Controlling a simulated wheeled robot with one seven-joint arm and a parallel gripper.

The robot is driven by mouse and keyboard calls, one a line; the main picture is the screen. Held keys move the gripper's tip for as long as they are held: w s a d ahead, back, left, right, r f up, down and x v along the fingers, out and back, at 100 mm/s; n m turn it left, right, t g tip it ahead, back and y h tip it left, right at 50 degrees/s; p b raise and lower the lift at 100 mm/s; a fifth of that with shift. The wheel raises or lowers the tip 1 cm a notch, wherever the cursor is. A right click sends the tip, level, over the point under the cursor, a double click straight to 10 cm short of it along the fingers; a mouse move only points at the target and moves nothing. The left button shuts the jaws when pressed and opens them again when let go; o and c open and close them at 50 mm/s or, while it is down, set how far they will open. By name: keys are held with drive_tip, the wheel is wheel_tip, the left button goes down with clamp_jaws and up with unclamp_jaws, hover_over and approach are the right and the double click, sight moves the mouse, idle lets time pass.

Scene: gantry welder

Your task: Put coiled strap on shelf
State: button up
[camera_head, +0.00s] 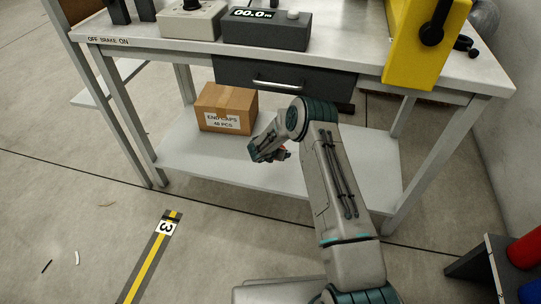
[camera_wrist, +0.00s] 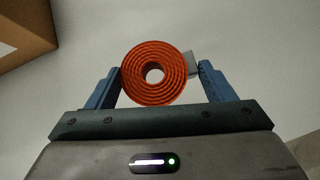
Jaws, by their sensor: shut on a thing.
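The coiled strap (camera_wrist: 153,78) is an orange-red flat spiral with a hole in its middle and a grey piece at its right side. It sits between the two blue fingers of my gripper (camera_wrist: 155,85) in the wrist view. My gripper is shut on it. Most of the strap is hidden there. I cannot tell whether the strap touches the shelf.
A cardboard box (camera_head: 227,108) labelled END CAPS stands on the lower shelf at the left; its corner shows in the wrist view (camera_wrist: 22,30). A dark drawer (camera_head: 284,77) hangs above the shelf. Bench legs stand at both sides. The shelf right of my arm is clear.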

sight(273, 164)
drive_tip(key=shift+w+a+f, duration=0.65)
drive_tip(key=shift+a+f, duration=0.15)
drive_tip(key=shift+a, duration=0.15)
drive_tip(key=shift+f+b, duration=1)
drive_tip(key=shift+f, duration=0.8)
drive_tip(key=shift+f, duration=0.1)
drive_tip(key=shift+f, duration=0.1)
drive_tip(key=o, duration=1.1)
